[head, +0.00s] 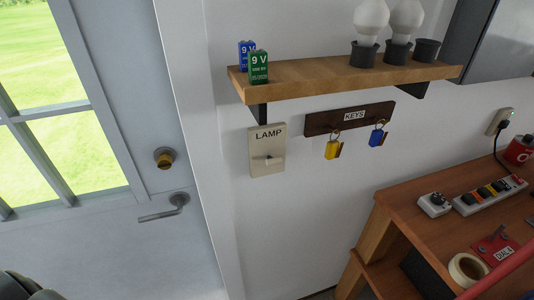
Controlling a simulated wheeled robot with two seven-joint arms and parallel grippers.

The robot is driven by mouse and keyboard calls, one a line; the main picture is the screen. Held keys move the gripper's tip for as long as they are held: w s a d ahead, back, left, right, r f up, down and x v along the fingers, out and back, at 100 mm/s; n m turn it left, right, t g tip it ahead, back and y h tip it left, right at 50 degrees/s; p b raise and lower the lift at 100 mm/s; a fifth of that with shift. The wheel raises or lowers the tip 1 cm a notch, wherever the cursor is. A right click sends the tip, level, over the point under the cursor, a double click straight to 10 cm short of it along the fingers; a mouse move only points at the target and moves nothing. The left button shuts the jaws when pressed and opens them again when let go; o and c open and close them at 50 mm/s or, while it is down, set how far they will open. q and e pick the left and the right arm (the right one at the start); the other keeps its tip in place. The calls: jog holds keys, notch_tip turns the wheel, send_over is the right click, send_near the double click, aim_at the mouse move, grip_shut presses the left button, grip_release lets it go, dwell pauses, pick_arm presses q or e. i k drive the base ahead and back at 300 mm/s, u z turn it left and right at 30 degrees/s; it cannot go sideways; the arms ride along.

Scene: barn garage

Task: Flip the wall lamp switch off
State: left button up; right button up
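The lamp switch (267,151) is a beige wall plate labelled LAMP, mounted on the white wall below the left end of a wooden shelf. Its small pale toggle (268,160) sticks out of the lower half of the plate. I cannot tell for sure which way the toggle is tipped. Dark rounded parts at the bottom left corner look like part of my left arm, well away from the switch. No fingertips of either gripper show. Nothing touches the switch.
The shelf (330,76) carries two 9 V batteries (258,66) and bulbs (371,20) in dark holders. Right of the switch hangs a key rack (349,117) with yellow and blue keys. A door (120,235) is at left; a cluttered wooden bench (415,205) is at right.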

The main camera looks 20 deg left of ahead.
aim_at(271, 161)
jog(key=u, duration=1.95)
jog(key=k, duration=1.95)
jog(key=z, duration=1.65)
jog(key=i, duration=1)
jog(key=u, duration=0.05)
